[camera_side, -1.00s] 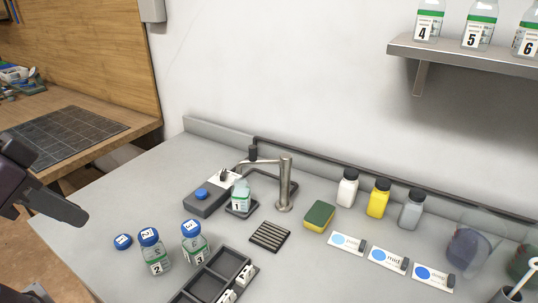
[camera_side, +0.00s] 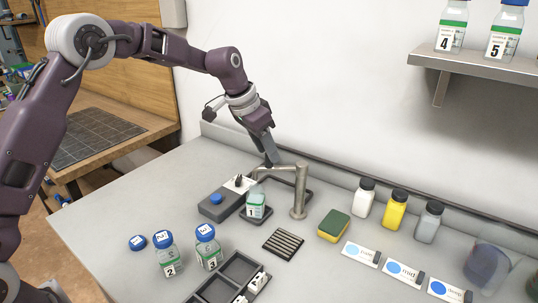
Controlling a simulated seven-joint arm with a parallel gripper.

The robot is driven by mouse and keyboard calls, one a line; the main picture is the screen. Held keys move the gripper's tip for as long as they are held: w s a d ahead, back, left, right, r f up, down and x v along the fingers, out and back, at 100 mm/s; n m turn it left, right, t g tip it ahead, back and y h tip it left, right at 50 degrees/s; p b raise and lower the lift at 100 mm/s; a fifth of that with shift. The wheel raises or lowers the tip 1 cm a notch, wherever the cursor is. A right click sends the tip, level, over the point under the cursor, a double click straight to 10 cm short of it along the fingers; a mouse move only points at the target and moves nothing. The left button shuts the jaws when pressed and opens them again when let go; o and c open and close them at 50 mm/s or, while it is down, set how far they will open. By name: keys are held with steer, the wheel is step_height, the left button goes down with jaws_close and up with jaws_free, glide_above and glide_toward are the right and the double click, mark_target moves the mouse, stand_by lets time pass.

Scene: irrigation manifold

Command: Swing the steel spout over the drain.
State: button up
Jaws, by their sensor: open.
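The steel spout (camera_side: 299,192) is an upright post with a horizontal arm pointing left, its outer end near bottle 1 (camera_side: 255,207). The drain, a dark slatted grate (camera_side: 284,243), lies flat on the counter in front of and slightly left of the post, clear of the spout arm. My gripper (camera_side: 271,160) points down at the spout arm, close to its outer half, and hides part of it. It is open. I cannot tell whether its fingers straddle the arm or touch it.
A grey box with a blue button (camera_side: 216,200) stands left of bottle 1. Bottles 2 (camera_side: 167,256) and 3 (camera_side: 208,250) and a dark rack (camera_side: 236,272) are in front. A sponge (camera_side: 334,226) lies right of the drain. Counter around the drain is mostly clear.

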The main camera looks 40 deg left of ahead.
mark_target(280, 167)
steer(key=shift+x, duration=1.25)
jaws_close()
stand_by(0.4)
